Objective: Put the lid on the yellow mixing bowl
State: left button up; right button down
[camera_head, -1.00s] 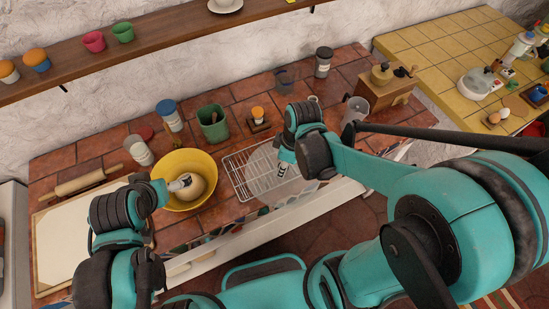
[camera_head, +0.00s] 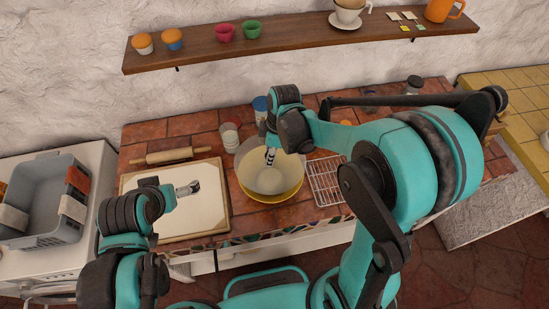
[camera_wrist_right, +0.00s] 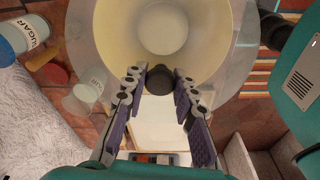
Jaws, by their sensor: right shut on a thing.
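The yellow mixing bowl (camera_head: 272,199) stands on the tiled counter with a pale round mass in it. It also shows in the wrist view (camera_wrist_right: 118,22). A clear lid (camera_wrist_right: 82,50) with a dark knob (camera_wrist_right: 158,78) is over the bowl in the wrist view; its see-through edge shows in the head view (camera_head: 243,150), shifted toward the wall. My right gripper (camera_head: 270,160) is above the bowl, its fingers (camera_wrist_right: 158,74) shut on the lid's knob. I cannot tell whether lid and rim touch. My left gripper (camera_head: 192,187) is over the pale board; its jaws are too small to judge.
The pale board (camera_head: 210,215) and a rolling pin (camera_head: 168,156) lie left of the bowl. A wire rack (camera_head: 325,180) is close on its right. A wooden shelf (camera_head: 290,42) runs above.

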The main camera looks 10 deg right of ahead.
jog(key=shift+a+f, duration=0.1)
jog(key=shift+d+f+b, duration=0.2)
jog(key=shift+f+b, duration=0.2)
jog(key=shift+f, duration=0.05)
notch_tip(320, 180, down, 3)
jog(key=shift+a+f+b, duration=0.1)
jog(key=shift+b, duration=1.05)
jog(key=shift+f+b, duration=0.7)
jog(key=shift+f, duration=0.05)
jog(key=shift+f+b, duration=0.15)
jog(key=shift+b, duration=0.2)
jog(key=shift+f, duration=0.25)
jog(key=shift+f+b, duration=0.1)
jog(key=shift+b, duration=0.3)
